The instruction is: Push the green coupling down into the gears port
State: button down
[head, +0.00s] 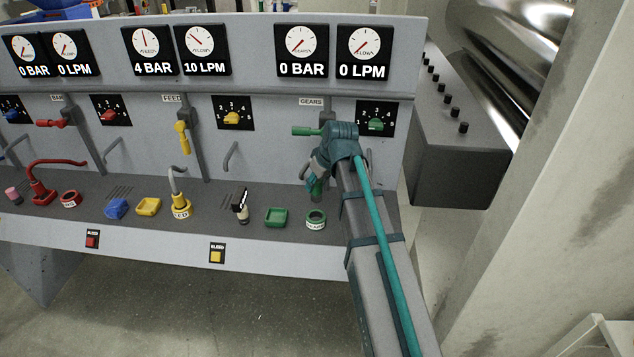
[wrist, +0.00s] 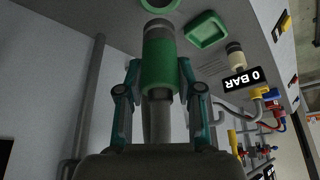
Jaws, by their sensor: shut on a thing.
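The green coupling (wrist: 158,62) is a green cylinder with a grey end. My gripper (wrist: 160,85) is shut on it, one finger on each side. In the head view the coupling (head: 316,188) shows below my gripper (head: 316,178), partly hidden by the fingers. The gears port (head: 316,219) is a green ring with a white label on the grey ledge, just below the coupling. In the wrist view the port's green ring (wrist: 159,4) is cut by the top edge. The coupling's grey end points at it and looks short of it; the exact gap is unclear.
A green tray (head: 276,217) lies left of the port, with a black-and-white bottle-like item (head: 241,207) beyond it. A yellow coupling (head: 180,203) stands in the feed port. A green valve handle (head: 306,131) and green dial (head: 376,124) are on the panel above; the gears gauges read 0.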

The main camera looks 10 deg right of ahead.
aim_at(316, 197)
jog(key=shift+a, duration=0.1)
jog(key=shift+f+b, duration=1.3)
jog(key=shift+f, duration=1.6)
jog(key=shift+f+b, duration=0.6)
jog(key=shift+f, duration=1.25)
dwell(0.3)
jog(key=c, duration=0.7)
grip_release()
jog(key=shift+r, duration=0.1)
jog(key=v, duration=1.2)
